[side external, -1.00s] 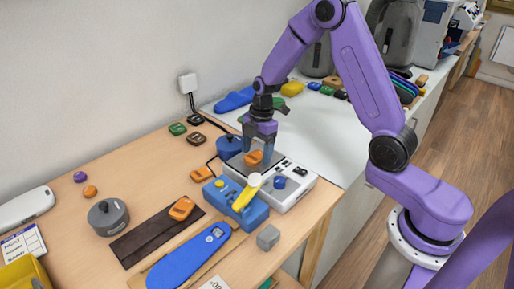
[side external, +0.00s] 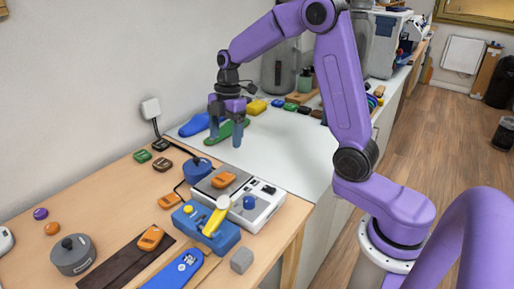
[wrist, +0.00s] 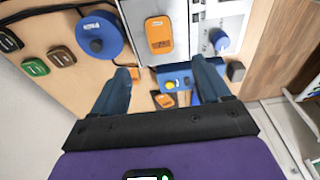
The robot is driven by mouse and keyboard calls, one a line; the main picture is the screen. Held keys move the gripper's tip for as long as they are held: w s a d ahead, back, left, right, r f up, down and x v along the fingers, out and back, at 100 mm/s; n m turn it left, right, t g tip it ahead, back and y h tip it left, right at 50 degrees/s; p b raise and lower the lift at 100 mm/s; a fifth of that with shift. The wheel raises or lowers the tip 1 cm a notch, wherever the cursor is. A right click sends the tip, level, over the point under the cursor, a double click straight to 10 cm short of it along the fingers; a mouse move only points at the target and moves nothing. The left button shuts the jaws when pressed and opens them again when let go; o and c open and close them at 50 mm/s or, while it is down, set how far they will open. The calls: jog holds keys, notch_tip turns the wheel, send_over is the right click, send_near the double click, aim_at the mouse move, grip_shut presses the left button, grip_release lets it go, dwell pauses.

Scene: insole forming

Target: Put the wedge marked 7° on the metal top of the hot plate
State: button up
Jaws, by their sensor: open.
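An orange wedge (side external: 223,180) lies flat on the grey metal top (side external: 206,189) of the white hot plate (side external: 262,209). It also shows in the wrist view (wrist: 158,35), with a dark label whose marking I cannot read. My gripper (side external: 225,133) is open and empty, raised behind the hot plate and clear of the wedge. In the wrist view its two blue fingers (wrist: 162,88) are spread apart with nothing between them.
Other orange wedges lie left of the hot plate (side external: 170,201) and on a dark strip (side external: 150,238). A green wedge (side external: 142,156) and a brown one (side external: 162,164) lie near the wall. A blue pot (side external: 197,170) and a blue block with a yellow lever (side external: 214,222) flank the hot plate.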

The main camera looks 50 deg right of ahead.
jog(key=s+a+r+m+h, duration=0.1)
jog(key=s+a, duration=0.3)
jog(key=s, duration=0.3)
jog(key=s+a+m, duration=0.1)
jog(key=s+a, duration=0.3)
jog(key=s, duration=0.3)
jog(key=s+d+m, duration=0.2)
jog(key=s+m, duration=0.1)
jog(key=s, duration=1.4)
jog(key=shift+s+f, duration=0.3)
jog(key=shift+f, duration=0.05)
dwell(0.4)
